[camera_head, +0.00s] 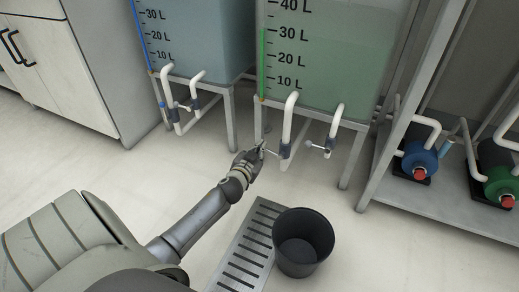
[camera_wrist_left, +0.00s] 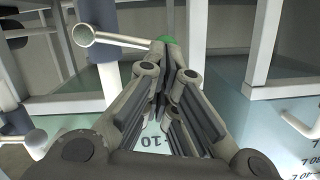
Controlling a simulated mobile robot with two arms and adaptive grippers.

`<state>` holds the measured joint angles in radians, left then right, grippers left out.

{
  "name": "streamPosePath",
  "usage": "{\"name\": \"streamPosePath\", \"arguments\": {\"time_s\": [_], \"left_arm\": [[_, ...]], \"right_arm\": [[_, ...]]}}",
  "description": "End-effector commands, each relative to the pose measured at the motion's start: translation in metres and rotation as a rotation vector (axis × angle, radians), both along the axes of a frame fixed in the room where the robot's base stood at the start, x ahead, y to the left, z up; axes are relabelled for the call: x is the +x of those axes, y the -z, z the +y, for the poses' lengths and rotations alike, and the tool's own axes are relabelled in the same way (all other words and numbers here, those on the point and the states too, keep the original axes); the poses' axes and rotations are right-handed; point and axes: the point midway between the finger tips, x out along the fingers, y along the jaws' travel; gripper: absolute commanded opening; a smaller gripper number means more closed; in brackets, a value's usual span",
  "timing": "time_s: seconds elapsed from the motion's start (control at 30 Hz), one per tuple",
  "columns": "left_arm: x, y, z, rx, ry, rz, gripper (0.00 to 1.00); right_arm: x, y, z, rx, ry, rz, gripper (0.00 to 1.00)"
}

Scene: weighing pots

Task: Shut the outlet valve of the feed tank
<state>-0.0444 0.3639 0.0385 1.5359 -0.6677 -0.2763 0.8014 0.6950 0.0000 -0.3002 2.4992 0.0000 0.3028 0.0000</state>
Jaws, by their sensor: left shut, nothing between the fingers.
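Two tanks on grey legged stands show in the head view: one with a blue level strip (camera_head: 205,40) and one with a green strip (camera_head: 335,60). No label tells which is the feed tank. My left gripper (camera_head: 262,147) is beside the green-strip tank's left outlet pipe (camera_head: 289,118), near a thin valve lever (camera_head: 272,153). In the left wrist view its fingers (camera_wrist_left: 162,75) are shut and empty. My right gripper is not in view.
A second valve (camera_head: 318,147) is on the right pipe of the same tank. A dark bucket (camera_head: 303,262) stands beside a floor grate (camera_head: 238,268). A shelf with blue (camera_head: 420,158) and green (camera_head: 500,186) pumps is at right. A white cabinet (camera_head: 85,75) is at left.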

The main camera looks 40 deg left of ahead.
Motion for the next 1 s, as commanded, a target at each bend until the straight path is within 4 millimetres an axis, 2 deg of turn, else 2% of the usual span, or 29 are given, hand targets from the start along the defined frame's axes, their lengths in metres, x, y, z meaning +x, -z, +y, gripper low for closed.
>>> {"name": "streamPosePath", "arguments": {"time_s": [1.0], "left_arm": [[0.0001, 0.0017, 0.0012, -0.032, 0.000, -0.009, 0.00]], "right_arm": [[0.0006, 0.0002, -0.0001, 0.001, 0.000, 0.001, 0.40]]}}
